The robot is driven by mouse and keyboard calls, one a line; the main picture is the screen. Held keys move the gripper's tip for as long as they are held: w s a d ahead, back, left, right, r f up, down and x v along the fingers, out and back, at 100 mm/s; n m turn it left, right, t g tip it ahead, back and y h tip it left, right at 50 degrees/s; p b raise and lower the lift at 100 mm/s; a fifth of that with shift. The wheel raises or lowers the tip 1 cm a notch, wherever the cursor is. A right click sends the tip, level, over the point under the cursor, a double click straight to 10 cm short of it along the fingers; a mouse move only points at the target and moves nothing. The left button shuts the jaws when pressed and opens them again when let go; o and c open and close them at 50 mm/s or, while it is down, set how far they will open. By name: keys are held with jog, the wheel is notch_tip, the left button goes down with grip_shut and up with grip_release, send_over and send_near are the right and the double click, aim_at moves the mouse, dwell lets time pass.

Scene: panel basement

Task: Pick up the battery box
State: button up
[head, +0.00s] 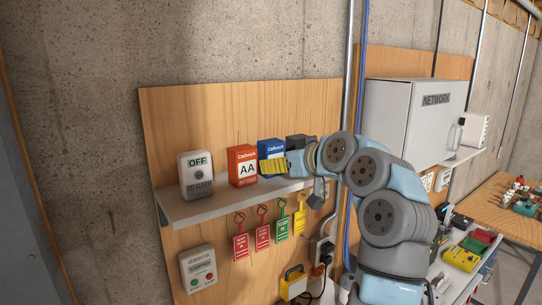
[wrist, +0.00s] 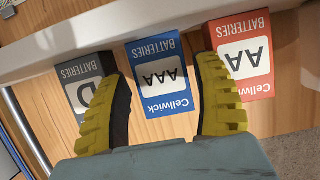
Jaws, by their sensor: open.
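Three battery boxes stand side by side on the shelf (head: 225,205). The red AA box (head: 242,152) is on the left, the blue box (head: 270,149) in the middle and the dark box (head: 298,140) on the right. In the wrist view the order is reversed: dark D box (wrist: 85,72), blue AAA box (wrist: 158,75), red AA box (wrist: 245,60). My gripper (head: 271,167) is open in front of the blue box and hides its lower part. In the wrist view its yellow fingers (wrist: 163,85) frame the blue box; contact cannot be told.
A grey OFF switch box (head: 196,175) stands at the shelf's left end. Red, green and yellow tags (head: 262,232) hang below the shelf. A grey conduit (head: 347,70) and the NETWORK cabinet (head: 400,110) are to the right.

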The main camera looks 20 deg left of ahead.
jog(key=x, duration=0.1)
jog(key=p+x, duration=0.1)
jog(key=x, duration=0.1)
jog(key=shift+w+a+r, duration=0.2)
jog(key=shift+a+r, duration=0.05)
jog(key=shift+a, duration=0.05)
jog(key=shift+w+a+f+p, duration=0.2)
jog(key=shift+a+p, duration=0.05)
jog(key=shift+p, duration=0.05)
jog(key=c, duration=0.9)
jog(key=shift+r, duration=0.1)
